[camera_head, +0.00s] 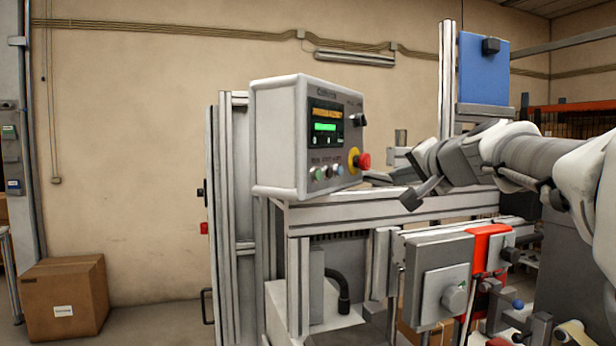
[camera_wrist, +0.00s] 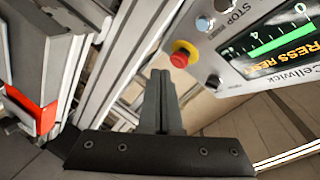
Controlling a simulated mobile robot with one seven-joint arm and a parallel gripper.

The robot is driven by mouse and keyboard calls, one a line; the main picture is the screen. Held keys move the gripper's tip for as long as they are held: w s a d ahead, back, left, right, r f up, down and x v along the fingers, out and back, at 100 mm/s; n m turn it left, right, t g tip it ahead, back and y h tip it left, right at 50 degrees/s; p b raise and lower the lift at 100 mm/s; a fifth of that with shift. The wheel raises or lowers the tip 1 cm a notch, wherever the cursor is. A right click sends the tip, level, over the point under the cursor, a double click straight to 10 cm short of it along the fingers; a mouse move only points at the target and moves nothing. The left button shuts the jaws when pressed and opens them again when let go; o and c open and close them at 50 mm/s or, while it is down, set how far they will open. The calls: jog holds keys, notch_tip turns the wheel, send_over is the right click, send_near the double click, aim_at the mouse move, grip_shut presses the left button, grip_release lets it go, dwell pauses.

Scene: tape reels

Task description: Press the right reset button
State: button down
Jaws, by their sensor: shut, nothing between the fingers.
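The grey control box (camera_head: 275,140) stands on the machine frame in the head view, with a lit screen (camera_head: 325,127). Below the screen is a row of small round buttons; the rightmost, pale blue one (camera_head: 340,169) is beside the red mushroom button on a yellow collar (camera_head: 363,161). In the wrist view the panel is turned; the pale blue button (camera_wrist: 203,24) and red mushroom button (camera_wrist: 182,56) are beyond my fingertips. My gripper (camera_head: 410,200) is shut and empty, right of and below the panel, apart from it. It also shows in the wrist view (camera_wrist: 160,74).
Metal rails (camera_head: 395,208) run below my gripper. A grey box with a knob (camera_head: 437,275) and a red part (camera_head: 487,245) are on the machine's front. A blue panel (camera_head: 484,68) stands behind my arm. A cardboard box (camera_head: 65,298) is at the far left.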

aim_at(340, 171)
jog(key=shift+w, duration=0.1)
jog(key=w+a+p, duration=0.4)
jog(key=a, duration=0.3)
jog(key=shift+w+p, duration=0.35)
jog(key=shift+w, duration=0.05)
jog(key=shift+a, duration=0.2)
dwell(1.9)
jog(key=shift+w+a, duration=0.25)
jog(key=shift+a, duration=0.05)
jog(key=shift+w+a+p, duration=0.2)
jog(key=shift+a+p, duration=0.1)
jog(key=shift+a, duration=0.05)
dwell(0.9)
jog(key=shift+s+d+b, duration=0.45)
jog(key=shift+d+b, duration=0.2)
